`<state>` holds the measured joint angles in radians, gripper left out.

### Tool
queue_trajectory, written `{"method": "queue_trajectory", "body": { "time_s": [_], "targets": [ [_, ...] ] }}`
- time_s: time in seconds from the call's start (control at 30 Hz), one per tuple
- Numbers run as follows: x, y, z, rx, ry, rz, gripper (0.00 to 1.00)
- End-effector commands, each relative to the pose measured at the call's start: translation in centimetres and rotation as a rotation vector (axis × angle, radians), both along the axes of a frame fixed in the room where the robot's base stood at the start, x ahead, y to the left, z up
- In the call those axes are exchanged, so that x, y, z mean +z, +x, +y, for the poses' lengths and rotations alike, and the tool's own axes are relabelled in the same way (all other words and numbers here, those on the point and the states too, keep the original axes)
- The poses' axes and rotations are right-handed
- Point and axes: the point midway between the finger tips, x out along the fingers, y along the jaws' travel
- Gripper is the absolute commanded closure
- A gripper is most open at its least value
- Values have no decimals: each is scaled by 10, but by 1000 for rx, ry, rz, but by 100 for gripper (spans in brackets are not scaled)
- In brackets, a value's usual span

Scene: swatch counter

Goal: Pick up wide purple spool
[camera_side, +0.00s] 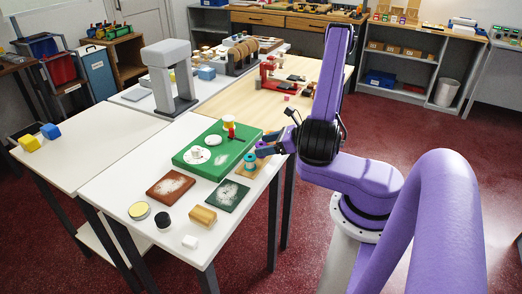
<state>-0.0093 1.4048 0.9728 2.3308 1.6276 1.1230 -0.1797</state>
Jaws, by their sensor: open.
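My gripper (268,148) is open. It reaches in from the right, low over the right edge of the white table, beside the green board. A small teal spool (250,160) stands on a small tan board (250,170) just left of and below the fingers. A small purplish patch shows right at the fingertips; it is too small and too much covered to tell whether it is the wide purple spool or part of the fingers. I cannot make out a gap or contact there. No other purple spool can be clearly told on the table.
The green board (191,165) holds white discs and a yellow-and-white spool (228,122) with a red piece. A brown swatch (171,188), a dark green swatch (228,195), a wooden block (203,216) and round tins lie in front.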

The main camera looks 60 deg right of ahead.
Motion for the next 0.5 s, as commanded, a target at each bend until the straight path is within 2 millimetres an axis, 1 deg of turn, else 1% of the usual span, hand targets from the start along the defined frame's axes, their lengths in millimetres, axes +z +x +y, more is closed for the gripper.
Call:
{"method": "queue_trajectory", "body": {
  "time_s": [0.03, 0.17, 0.43, 0.47, 0.5],
  "targets": [
    [-3, 7, 2, 5, 0, 0, 28],
    [-9, 17, 4, 2, 0, -1, 28],
    [-10, 20, 4, 0, 0, -1, 28],
    [-10, 20, 4, 0, 0, -1, 31],
    [-10, 20, 4, 0, 0, -1, 44]
  ]
}}
